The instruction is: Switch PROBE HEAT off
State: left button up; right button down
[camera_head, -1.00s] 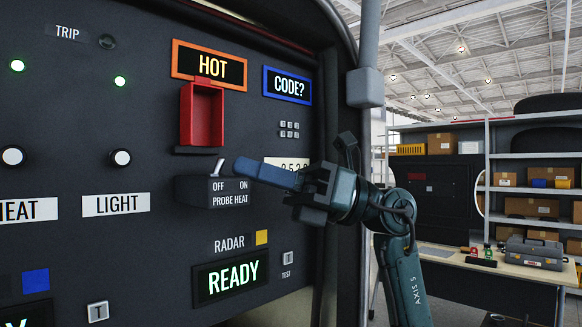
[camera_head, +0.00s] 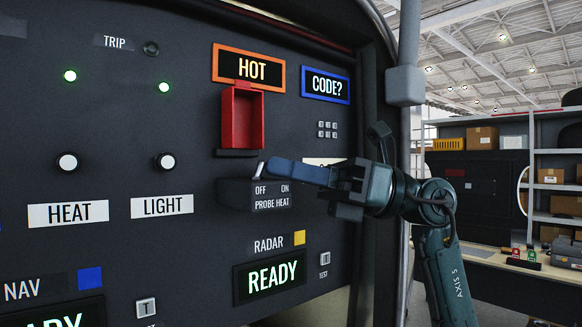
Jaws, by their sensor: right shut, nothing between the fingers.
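The PROBE HEAT switch box (camera_head: 256,203) is a dark block on the black panel, with OFF printed at left and ON at right. Its small pale toggle lever (camera_head: 261,169) stands on the top, leaning slightly right. My right gripper (camera_head: 272,170) comes in from the right, shut and empty, with its blue fingertips just right of the lever. I cannot tell whether they touch it. A red hollow cover (camera_head: 242,118) stands on the panel above the switch. My left gripper is not in view.
The CODE? display (camera_head: 325,85) and a small keypad (camera_head: 328,129) sit at right, the lit READY display (camera_head: 273,277) below. A white label behind my right gripper is partly hidden. A grey upright post (camera_head: 405,85) edges the panel. A workbench and shelves stand behind.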

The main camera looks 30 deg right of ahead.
jog(key=shift+r+n+h+p, duration=0.3)
jog(key=shift+h+p, duration=0.2)
jog(key=shift+a+r+n+g+h+p, duration=0.3)
jog(key=shift+a+r+p, duration=0.2)
jog(key=shift+p, duration=0.25)
jog(key=shift+d+r, duration=0.1)
jog(key=s+d+r, duration=0.2)
jog(key=d+r, duration=0.1)
jog(key=d, duration=0.2)
jog(key=s+d+r, duration=0.3)
jog(key=d, duration=0.3)
jog(key=shift+s, duration=0.3)
jog(key=shift+r, duration=0.1)
